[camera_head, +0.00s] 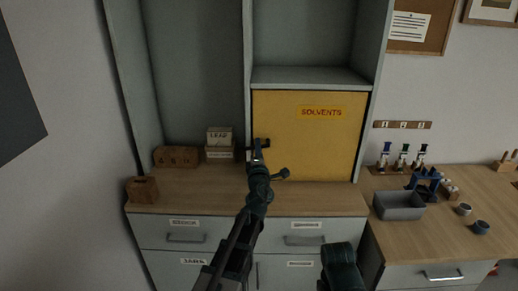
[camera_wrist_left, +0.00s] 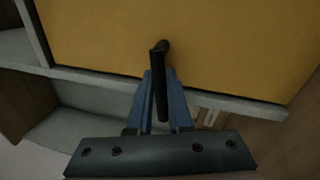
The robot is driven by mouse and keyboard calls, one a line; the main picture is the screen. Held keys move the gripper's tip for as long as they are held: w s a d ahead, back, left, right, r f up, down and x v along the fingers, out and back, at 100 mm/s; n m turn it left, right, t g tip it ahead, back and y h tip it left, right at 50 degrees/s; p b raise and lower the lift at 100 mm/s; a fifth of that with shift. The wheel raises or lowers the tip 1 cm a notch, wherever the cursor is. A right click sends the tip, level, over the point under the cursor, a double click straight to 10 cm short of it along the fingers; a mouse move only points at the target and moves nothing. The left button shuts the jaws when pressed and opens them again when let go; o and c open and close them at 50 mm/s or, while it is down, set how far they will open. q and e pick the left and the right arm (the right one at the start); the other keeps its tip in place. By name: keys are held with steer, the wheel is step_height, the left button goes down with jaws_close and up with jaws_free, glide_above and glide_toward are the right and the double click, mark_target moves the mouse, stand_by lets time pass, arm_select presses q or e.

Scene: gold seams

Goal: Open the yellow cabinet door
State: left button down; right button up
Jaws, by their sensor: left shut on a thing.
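The yellow cabinet door (camera_head: 310,140), labelled SOLVENTS, sits flush in the grey cabinet frame and looks closed. It also fills the upper part of the left wrist view (camera_wrist_left: 220,45). Its dark bar handle (camera_wrist_left: 161,60) sticks out from the panel. My left gripper (camera_head: 259,147) is at the door's left edge, shut on the handle. In the left wrist view the blue fingers (camera_wrist_left: 160,88) are on both sides of the handle. The arm hides part of the handle in the head view.
A wooden counter (camera_head: 310,197) with drawers below runs under the door; its area before the door is largely clear. Wooden boxes (camera_head: 177,156) and a LEAF box (camera_head: 219,137) stand left of it. A grey bin (camera_head: 399,207) and cups (camera_head: 464,209) are on the right bench.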

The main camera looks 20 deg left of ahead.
arm_select(q)
steer(key=shift+r+m, duration=0.2)
steer(key=shift+m, duration=0.5)
arm_select(e)
steer(key=shift+r, duration=0.1)
